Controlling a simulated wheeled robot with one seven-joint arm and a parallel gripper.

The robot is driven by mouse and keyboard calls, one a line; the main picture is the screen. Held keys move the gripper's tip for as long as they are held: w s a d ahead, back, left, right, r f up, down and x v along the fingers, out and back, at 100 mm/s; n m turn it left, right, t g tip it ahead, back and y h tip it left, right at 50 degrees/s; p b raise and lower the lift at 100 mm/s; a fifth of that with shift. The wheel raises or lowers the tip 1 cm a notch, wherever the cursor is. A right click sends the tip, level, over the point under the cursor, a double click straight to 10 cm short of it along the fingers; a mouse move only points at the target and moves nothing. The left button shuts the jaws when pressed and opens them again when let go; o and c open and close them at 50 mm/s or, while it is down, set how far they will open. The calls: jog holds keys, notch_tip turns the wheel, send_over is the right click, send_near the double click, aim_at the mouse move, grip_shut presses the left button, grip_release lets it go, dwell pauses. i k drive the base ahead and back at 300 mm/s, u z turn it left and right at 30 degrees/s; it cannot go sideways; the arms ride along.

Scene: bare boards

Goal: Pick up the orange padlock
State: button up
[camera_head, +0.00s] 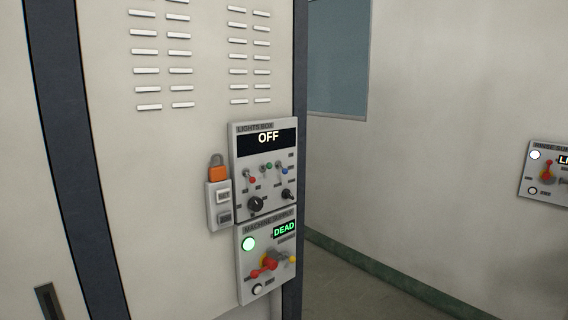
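The orange padlock (218,173) is small, with a dark shackle at its top. It sits at the upper end of a small grey switch box (213,206) on the pale cabinet front, just left of the lights panel. Whether it hangs on the box or rests on it cannot be told. My gripper is not in view.
The lights box panel (240,190) reads OFF and carries several switches and knobs. Below it, the machine supply panel (245,282) reads DEAD, with a lit green lamp and a red handle. Another panel (532,190) is on the right wall. Floor (350,285) shows clear at lower right.

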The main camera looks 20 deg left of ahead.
aim_at(218, 173)
jog(key=u, duration=0.25)
jog(key=i, duration=0.8)
jog(key=u, duration=0.55)
